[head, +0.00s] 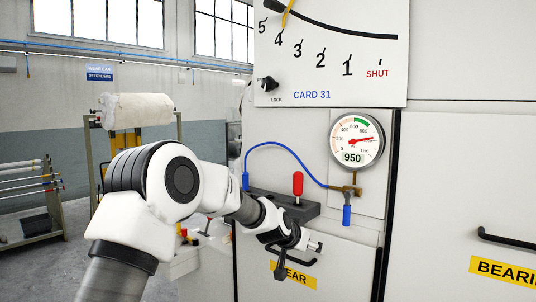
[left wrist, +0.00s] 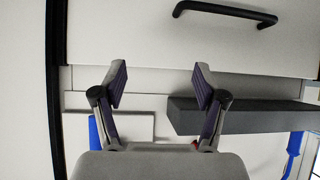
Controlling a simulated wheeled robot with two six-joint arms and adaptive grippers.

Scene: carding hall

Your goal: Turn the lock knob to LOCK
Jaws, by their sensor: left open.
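The lock knob (head: 268,83) is a small black knob on the white CARD 31 scale plate (head: 330,60), near its lower left corner. The word LOCK is printed below it; a smaller label at its left is too small to read surely. Which way the knob points is hard to tell. My left gripper (head: 299,258) is well below the knob, in front of the machine's lower panel near the dark shelf. In the left wrist view its two fingers (left wrist: 161,80) are spread with nothing between them. The knob is not in that view. My right gripper is not in view.
A dark shelf (head: 262,203) with a red-handled tool (head: 298,186) juts out above the gripper. A gauge (head: 356,139) reading 950, a blue hose (head: 290,150) and a blue valve handle (head: 347,214) are close by. A black pull handle (left wrist: 226,12) shows in the wrist view.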

